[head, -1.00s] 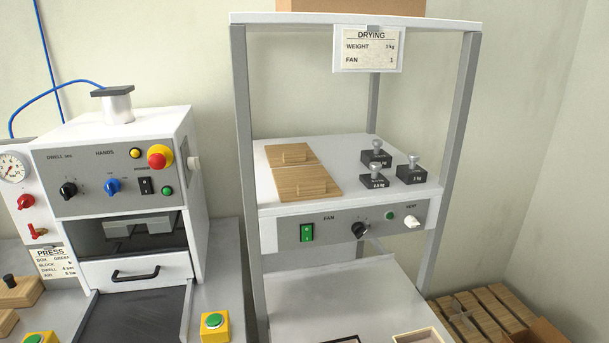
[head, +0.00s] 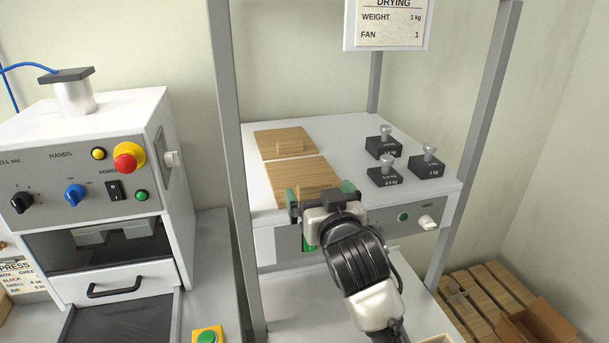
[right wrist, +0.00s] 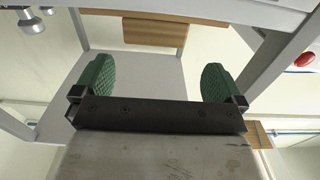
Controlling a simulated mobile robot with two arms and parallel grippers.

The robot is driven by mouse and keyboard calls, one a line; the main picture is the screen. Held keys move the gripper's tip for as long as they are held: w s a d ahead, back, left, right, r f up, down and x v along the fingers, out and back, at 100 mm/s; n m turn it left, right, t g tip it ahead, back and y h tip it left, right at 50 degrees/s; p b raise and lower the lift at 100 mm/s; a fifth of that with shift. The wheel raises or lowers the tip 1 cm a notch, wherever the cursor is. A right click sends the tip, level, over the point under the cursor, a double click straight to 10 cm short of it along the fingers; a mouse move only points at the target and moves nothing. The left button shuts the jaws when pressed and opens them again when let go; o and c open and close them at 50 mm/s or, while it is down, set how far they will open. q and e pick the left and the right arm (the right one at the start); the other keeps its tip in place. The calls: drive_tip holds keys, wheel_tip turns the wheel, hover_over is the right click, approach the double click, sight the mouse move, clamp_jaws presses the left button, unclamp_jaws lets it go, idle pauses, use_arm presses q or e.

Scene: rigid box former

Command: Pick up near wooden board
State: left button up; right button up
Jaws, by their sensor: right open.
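The near wooden board (head: 298,175) lies flat on the white top of the drying unit. Its front part and handle are hidden behind my right gripper in the head view. My right gripper (head: 320,193) is open, with green pads apart, at the board's front edge. In the right wrist view, the open right gripper (right wrist: 158,83) has nothing between its pads. The near board's edge (right wrist: 205,19) and handle block (right wrist: 155,32) show beyond the pads, apart from them. My left gripper is not in view.
The far wooden board (head: 275,140) lies just behind the near one. Several black weights (head: 383,173) stand to the right on the drying unit (head: 256,215). Rack posts (head: 228,120) flank it. The press (head: 100,180) stands left. A pallet with a cardboard box (head: 535,325) is at lower right.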

sight(316, 187)
drive_tip(key=x, duration=0.2)
drive_tip(key=p+x, duration=0.1)
drive_tip(key=x, duration=0.1)
drive_tip(key=p+x, duration=0.1)
drive_tip(key=x, duration=0.1)
drive_tip(key=shift+w+d+f, duration=0.1)
drive_tip(key=shift+d+f, duration=0.25)
drive_tip(key=shift+d, duration=0.1)
drive_tip(key=shift+w+a+f, duration=0.2)
drive_tip(key=shift+w, duration=0.15)
drive_tip(key=shift+s, duration=0.1)
drive_tip(key=shift+c, duration=0.2)
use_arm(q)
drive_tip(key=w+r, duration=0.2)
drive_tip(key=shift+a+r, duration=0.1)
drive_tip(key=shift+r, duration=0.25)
use_arm(e)
drive_tip(key=shift+r, duration=0.1)
drive_tip(key=c, duration=1)
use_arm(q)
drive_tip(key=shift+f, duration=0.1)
use_arm(e)
drive_tip(key=shift+r, duration=0.1)
